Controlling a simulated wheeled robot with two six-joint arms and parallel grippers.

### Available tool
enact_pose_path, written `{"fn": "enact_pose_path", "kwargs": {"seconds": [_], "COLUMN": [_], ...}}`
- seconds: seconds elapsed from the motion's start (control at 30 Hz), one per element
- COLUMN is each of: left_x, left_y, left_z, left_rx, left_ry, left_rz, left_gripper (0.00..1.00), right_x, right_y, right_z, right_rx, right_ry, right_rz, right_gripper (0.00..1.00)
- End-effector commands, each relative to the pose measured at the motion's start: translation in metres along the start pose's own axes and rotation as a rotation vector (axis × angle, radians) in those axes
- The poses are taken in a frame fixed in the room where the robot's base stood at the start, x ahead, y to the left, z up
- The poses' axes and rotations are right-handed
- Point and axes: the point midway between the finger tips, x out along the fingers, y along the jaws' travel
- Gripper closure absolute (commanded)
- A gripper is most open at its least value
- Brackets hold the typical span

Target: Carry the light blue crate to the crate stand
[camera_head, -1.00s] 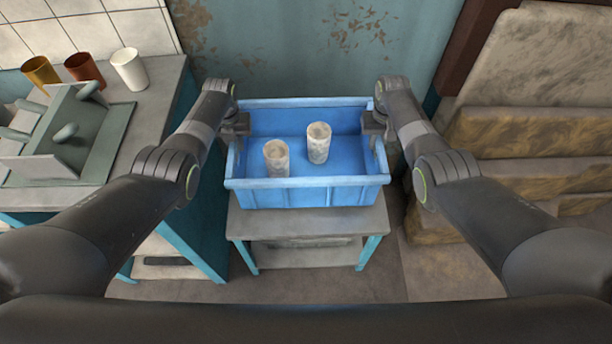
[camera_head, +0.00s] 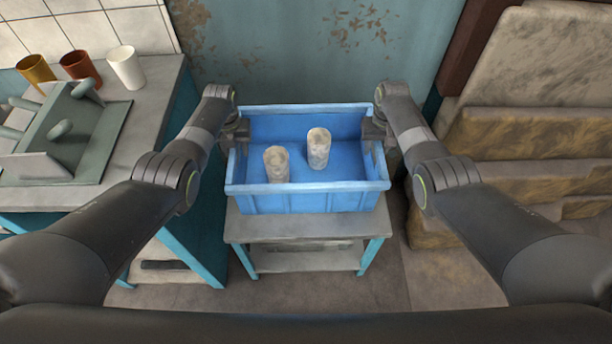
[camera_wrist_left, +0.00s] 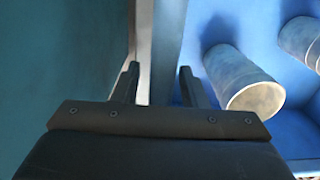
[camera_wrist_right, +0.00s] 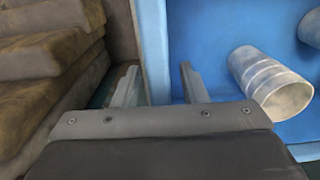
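The light blue crate (camera_head: 310,201) is upright directly over the crate stand (camera_head: 307,228), a small grey-topped table with blue legs. I cannot tell whether its bottom touches the stand top. Two whitish cups, one on the left (camera_head: 277,164) and one on the right (camera_head: 318,148), stand inside it. My left gripper (camera_wrist_left: 158,72) is shut on the crate's left side wall, one finger on each side. My right gripper (camera_wrist_right: 158,68) is shut on the right side wall in the same way. In the head view my wrists partly hide these grips.
A counter (camera_head: 135,120) on the left holds a grey rack (camera_head: 70,140), an orange cup (camera_head: 36,72), a red-brown cup (camera_head: 80,68) and a white cup (camera_head: 126,67). Stepped stone blocks (camera_head: 530,133) stand close on the right. A worn teal wall (camera_head: 320,60) is behind.

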Motion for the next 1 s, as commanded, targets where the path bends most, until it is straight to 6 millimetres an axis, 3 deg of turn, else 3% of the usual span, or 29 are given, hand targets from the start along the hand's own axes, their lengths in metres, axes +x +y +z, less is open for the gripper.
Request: {"fn": "enact_pose_path", "kwargs": {"seconds": [0.23, 0.47, 1.0], "left_x": [-0.006, -0.029, -0.113], "left_y": [0.000, 0.000, 0.000], "left_z": [0.001, 0.001, 0.001], "left_rx": [0.000, 0.000, 0.000], "left_ry": [-0.001, -0.003, -0.002], "left_rz": [0.000, 0.000, 0.000], "left_gripper": [0.61, 0.61, 0.61], "right_x": [0.000, 0.000, 0.000], "right_y": [0.000, 0.000, 0.000], "right_z": [0.000, 0.000, 0.000], "right_rx": [0.000, 0.000, 0.000], "right_ry": [0.000, 0.000, 0.000], "right_rz": [0.000, 0.000, 0.000], "right_gripper": [0.61, 0.61, 0.61]}}
